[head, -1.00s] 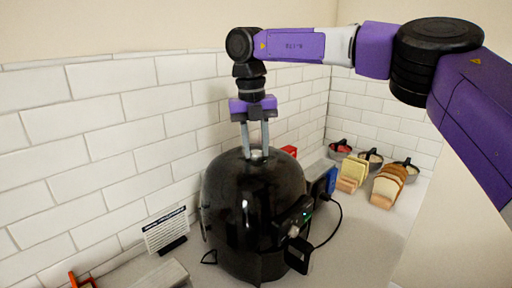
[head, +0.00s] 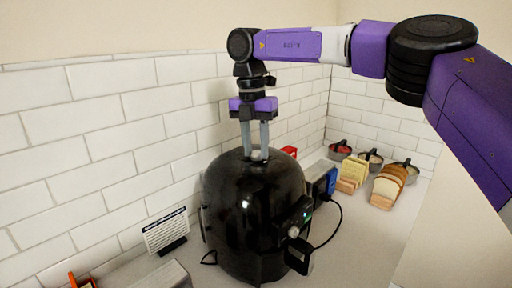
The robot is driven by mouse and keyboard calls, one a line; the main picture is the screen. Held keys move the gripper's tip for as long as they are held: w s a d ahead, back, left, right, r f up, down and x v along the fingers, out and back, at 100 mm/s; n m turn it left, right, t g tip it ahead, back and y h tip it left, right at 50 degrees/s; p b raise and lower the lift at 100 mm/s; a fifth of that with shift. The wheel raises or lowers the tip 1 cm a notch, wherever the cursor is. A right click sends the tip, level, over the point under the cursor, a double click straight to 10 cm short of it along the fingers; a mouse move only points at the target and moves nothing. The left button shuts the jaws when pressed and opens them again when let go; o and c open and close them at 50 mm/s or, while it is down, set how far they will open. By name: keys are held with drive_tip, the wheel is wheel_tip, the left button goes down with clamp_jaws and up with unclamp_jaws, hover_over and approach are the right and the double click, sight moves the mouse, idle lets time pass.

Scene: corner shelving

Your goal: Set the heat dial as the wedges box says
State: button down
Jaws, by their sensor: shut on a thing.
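A large glossy black domed cooker (head: 252,212) stands on the counter against the tiled wall. My gripper (head: 255,153) points straight down at the top of the dome, its two grey fingers shut on a small pale knob (head: 255,155) there. The knob's markings, if any, are too small to read. A unit with a small green light (head: 307,216) and a grey round knob (head: 293,231) sits on the cooker's right side. I cannot tell whether either knob is the heat dial. I cannot make out a box marked as wedges.
A white card with dark text (head: 166,231) stands at the left, unreadable. Blue (head: 331,180) and red (head: 290,151) boxes are partly hidden behind the cooker. Bread (head: 388,187), cheese slices (head: 354,171) and several bowls (head: 371,158) stand at the right. A black cable (head: 336,225) runs beside the cooker.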

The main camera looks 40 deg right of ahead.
sight(254, 152)
idle(0.3)
drive_tip(key=c, duration=1)
unclamp_jaws()
drive_tip(key=shift+c, duration=0.2)
drive_tip(key=shift+r, duration=0.1)
drive_tip(key=shift+w+a+r+b, duration=0.15)
drive_tip(key=shift+r+b, duration=0.1)
drive_tip(key=shift+r, duration=1.65)
drive_tip(key=shift+w+r+b, duration=0.1)
drive_tip(key=shift+r+b, duration=0.1)
drive_tip(key=shift+r, duration=1.7)
